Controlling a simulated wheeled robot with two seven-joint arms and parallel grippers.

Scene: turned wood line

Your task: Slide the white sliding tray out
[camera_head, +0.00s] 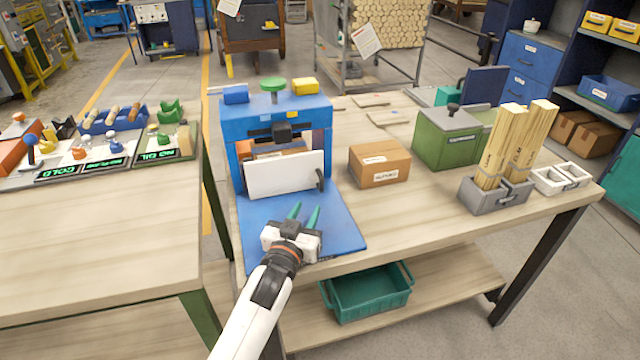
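The white sliding tray (280,177) shows as an upright white front panel low in the opening of a blue machine (236,150). A dark handle (320,180) is at the panel's right end. My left gripper (304,212) is over the blue mat (345,238) in front of the machine. Its two green fingers point toward the panel and stand apart, with nothing between them. The fingertips look short of the panel and the handle. The part of the tray behind the panel is mostly hidden. My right gripper is not in view.
A cardboard box (379,171) stands right of the machine. Further right are a green box (447,140) and a grey holder (492,198) with wooden sticks. A teal crate (370,300) sits on the lower shelf. The bench front right of the mat is clear.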

